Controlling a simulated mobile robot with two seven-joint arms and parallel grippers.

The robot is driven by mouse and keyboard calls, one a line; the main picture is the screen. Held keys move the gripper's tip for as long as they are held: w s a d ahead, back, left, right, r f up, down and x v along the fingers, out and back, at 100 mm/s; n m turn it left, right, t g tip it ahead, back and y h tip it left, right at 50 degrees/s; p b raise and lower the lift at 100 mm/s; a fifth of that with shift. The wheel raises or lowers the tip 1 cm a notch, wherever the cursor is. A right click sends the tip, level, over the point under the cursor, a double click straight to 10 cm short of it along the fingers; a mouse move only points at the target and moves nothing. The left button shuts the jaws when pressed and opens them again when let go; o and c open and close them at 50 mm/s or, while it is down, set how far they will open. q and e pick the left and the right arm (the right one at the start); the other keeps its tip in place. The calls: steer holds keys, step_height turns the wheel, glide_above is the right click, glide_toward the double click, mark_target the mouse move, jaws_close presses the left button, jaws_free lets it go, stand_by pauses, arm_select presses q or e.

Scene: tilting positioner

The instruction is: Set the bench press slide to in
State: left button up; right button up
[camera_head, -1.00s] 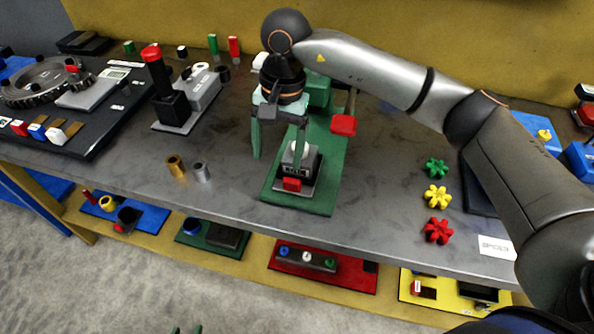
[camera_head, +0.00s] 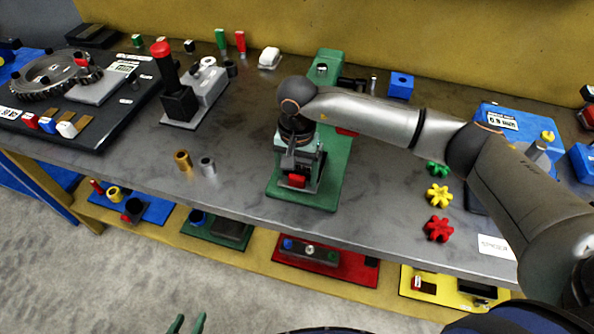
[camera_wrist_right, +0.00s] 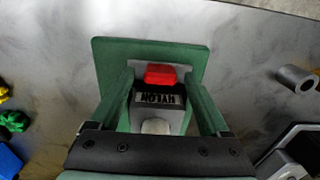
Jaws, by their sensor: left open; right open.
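The bench press has a green base (camera_head: 320,190) and a green column behind, on the grey bench. A dark block with a red tab (camera_head: 297,181) sits near its front end; I take this as the slide. My right gripper (camera_head: 297,172) is down over this block, pointing downward. In the right wrist view, its open fingers stand on either side of the block, which carries a "NYLON" label (camera_wrist_right: 160,98), a red tab (camera_wrist_right: 160,74) and a pale round top (camera_wrist_right: 155,126). Finger contact cannot be told. My left gripper (camera_head: 186,325) is open and empty at the bottom edge.
A brass bushing (camera_head: 182,160) and a steel one (camera_head: 208,166) stand left of the press. Green, yellow and red star knobs (camera_head: 439,195) lie to the right. A black press with a red knob (camera_head: 160,48) stands at back left.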

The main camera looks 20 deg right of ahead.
steer(key=shift+f, duration=0.2)
steer(key=shift+c, duration=0.2)
jaws_close()
stand_by(0.4)
steer(key=shift+w, duration=0.1)
stand_by(0.7)
